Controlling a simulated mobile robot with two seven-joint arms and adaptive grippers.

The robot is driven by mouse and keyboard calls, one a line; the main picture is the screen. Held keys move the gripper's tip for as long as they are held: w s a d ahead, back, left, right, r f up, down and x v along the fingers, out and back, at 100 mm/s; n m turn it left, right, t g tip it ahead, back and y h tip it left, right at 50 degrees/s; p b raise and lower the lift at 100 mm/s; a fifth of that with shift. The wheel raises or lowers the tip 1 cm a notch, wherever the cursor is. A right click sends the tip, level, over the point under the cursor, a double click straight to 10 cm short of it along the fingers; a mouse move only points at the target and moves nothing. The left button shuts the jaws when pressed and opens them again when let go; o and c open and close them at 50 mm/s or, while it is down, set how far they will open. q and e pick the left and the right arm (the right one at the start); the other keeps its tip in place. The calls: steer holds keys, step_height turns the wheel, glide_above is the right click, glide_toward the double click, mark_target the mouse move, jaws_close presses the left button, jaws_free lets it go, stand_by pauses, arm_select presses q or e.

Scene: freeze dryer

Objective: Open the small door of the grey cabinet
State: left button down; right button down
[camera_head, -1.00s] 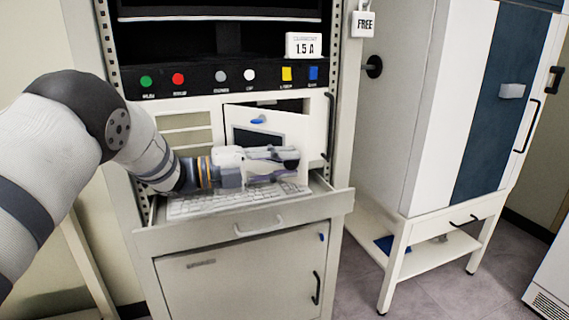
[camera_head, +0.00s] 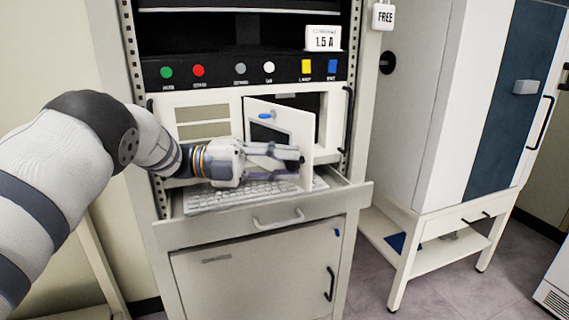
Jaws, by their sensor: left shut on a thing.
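The grey cabinet (camera_head: 160,235) stands in the middle of the view. Its small white door (camera_head: 292,122), with a blue latch near the top, is partly open. It is hinged at its left and its right edge stands out toward me. A dark gap (camera_head: 305,102) shows behind its top and right side. My left gripper (camera_head: 294,165) reaches in from the left across the lower part of the door. It is shut at the door's right side, seemingly on its handle; the fingers hide the exact contact. My right gripper is not in view.
A pulled-out drawer (camera_head: 350,197) with a keyboard (camera_head: 235,196) lies just below the gripper and door. A button panel (camera_head: 205,75) sits above. A white and blue cabinet (camera_head: 412,120) stands at the right, with open floor (camera_head: 440,285) before it.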

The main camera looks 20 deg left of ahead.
arm_select(q)
steer(key=shift+d, duration=0.1)
steer(key=c, duration=1.3)
jaws_free()
steer(key=v, duration=0.7)
steer(key=shift+s+a, duration=0.1)
steer(key=shift+a, duration=0.15)
